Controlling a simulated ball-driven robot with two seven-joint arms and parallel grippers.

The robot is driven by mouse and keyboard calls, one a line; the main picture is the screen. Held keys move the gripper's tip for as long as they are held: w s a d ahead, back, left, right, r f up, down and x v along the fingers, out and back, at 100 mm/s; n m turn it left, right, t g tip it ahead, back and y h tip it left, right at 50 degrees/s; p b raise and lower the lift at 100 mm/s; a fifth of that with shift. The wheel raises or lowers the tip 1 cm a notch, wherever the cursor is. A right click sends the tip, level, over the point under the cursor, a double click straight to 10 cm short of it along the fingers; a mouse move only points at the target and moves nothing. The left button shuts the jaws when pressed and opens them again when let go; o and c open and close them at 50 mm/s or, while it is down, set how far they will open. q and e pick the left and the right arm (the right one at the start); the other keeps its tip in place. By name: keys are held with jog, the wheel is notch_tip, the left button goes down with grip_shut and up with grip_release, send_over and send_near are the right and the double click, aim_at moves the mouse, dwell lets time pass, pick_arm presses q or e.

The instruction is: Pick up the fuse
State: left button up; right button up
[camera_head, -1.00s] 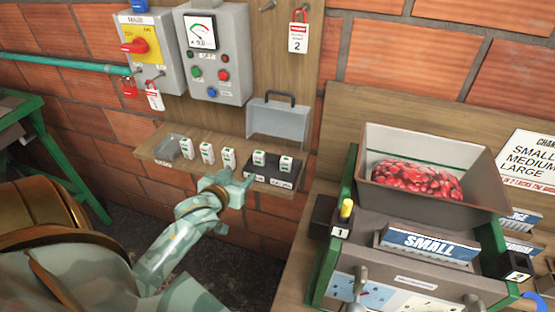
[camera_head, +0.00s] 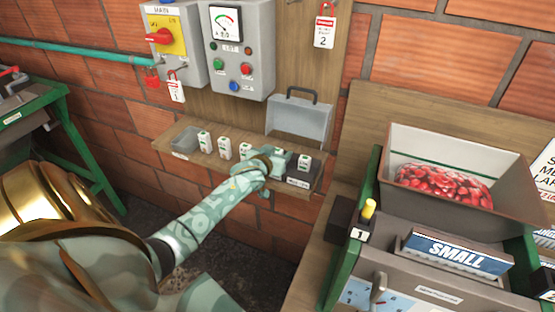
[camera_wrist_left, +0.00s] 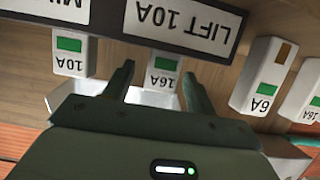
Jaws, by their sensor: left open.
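In the left wrist view, which is upside down, a white fuse (camera_wrist_left: 162,66) with a green patch and "16A" sits beside the "LIFT 10A" label (camera_wrist_left: 184,25). My left gripper (camera_wrist_left: 157,72) is open with a finger on each side of this fuse; I cannot tell whether they touch it. A 10A fuse (camera_wrist_left: 72,52) stands to the left, and a 6A fuse (camera_wrist_left: 262,76) to the right. In the head view my left gripper (camera_head: 270,161) is at the dark fuse block (camera_head: 298,178), partly hiding it. My right gripper is in neither view.
Several spare fuses (camera_head: 224,148) stand on the wooden shelf (camera_head: 185,156) left of the gripper. A grey open cover (camera_head: 298,122) is behind the block. The control box (camera_head: 240,62) hangs above. A red-filled hopper (camera_head: 470,212) stands to the right.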

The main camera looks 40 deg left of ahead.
pick_arm(q)
jog(key=shift+w+a+f, duration=0.1)
jog(key=shift+w+f, duration=0.05)
jog(key=shift+w, duration=0.15)
jog(key=c, duration=1.1)
